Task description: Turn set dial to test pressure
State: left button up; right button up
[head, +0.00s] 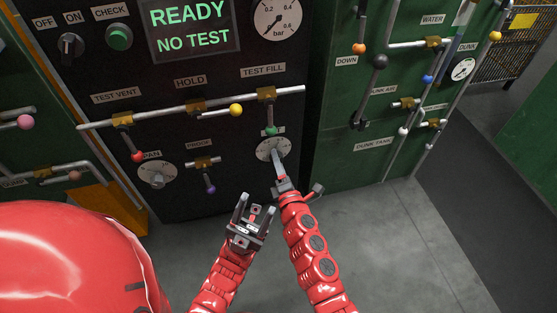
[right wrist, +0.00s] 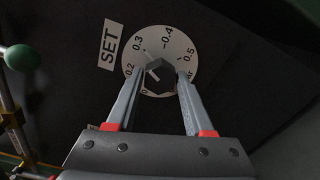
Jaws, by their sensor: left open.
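The set dial (head: 268,147) is a round pale dial low on the black panel, partly hidden by my right gripper (head: 277,163). In the right wrist view the dial (right wrist: 186,50) shows marks including 0.2, 0.3, 0.4 and 0.5. Its dark knob (right wrist: 160,72) has a pale pointer mark on its upper left side, roughly toward 0.2 to 0.3. My right gripper's fingertips (right wrist: 161,76) lie on both sides of the knob; whether they press on it is unclear. My left gripper (head: 255,212) is open and empty, lower left of the dial, before the floor.
A SET label (right wrist: 110,45) is beside the dial. A green ball handle (head: 271,131) is just above it. A screen (head: 190,27) reads READY NO TEST. A bar gauge (head: 277,18) is above. A span dial (head: 157,175) and purple-ended lever (head: 210,188) are left. Floor (head: 380,230) is clear.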

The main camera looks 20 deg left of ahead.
grip_shut()
jog(key=m, duration=1.9)
jog(key=shift+f, duration=0.1)
jog(key=o, duration=0.6)
grip_release()
jog(key=shift+s+a+n, duration=0.1)
jog(key=shift+a+n, duration=0.05)
jog(key=shift+n, duration=0.45)
